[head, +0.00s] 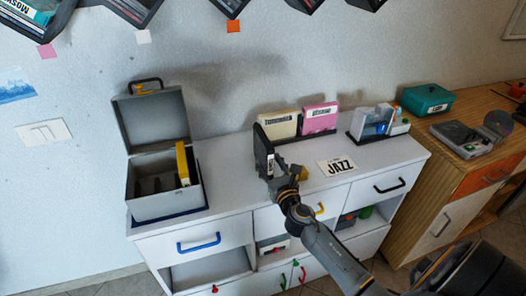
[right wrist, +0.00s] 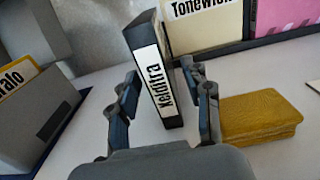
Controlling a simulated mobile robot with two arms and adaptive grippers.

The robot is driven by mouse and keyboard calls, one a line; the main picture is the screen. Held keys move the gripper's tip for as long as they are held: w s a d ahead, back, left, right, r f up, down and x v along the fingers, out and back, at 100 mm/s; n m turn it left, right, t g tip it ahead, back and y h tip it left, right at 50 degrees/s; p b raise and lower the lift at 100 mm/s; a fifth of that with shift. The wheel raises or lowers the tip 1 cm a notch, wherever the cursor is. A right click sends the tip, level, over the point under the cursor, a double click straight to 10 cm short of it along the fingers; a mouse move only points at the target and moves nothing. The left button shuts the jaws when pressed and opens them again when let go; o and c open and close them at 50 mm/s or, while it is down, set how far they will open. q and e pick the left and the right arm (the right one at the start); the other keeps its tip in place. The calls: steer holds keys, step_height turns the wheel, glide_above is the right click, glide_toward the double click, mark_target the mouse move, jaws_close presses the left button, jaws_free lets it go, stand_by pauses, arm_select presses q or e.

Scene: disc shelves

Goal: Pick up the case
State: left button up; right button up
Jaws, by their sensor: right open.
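A dark case (head: 263,152) with a white label stands upright on the white cabinet top, at the left end of a row of cases. My right gripper (head: 276,172) is at the near side of the case. In the right wrist view its open fingers (right wrist: 165,98) are on either side of the case's lower part, with gaps visible. I cannot tell how deep the case sits between them. My left gripper is not in view.
Cream (head: 280,126) and pink (head: 319,118) cases stand just behind. A yellow block (right wrist: 260,115) lies close to the right finger. An open grey box (head: 165,198) stands left, and a JAZZ card (head: 337,167) lies right. White cabinet top (head: 228,170) is clear between box and case.

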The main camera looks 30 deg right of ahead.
jaws_close()
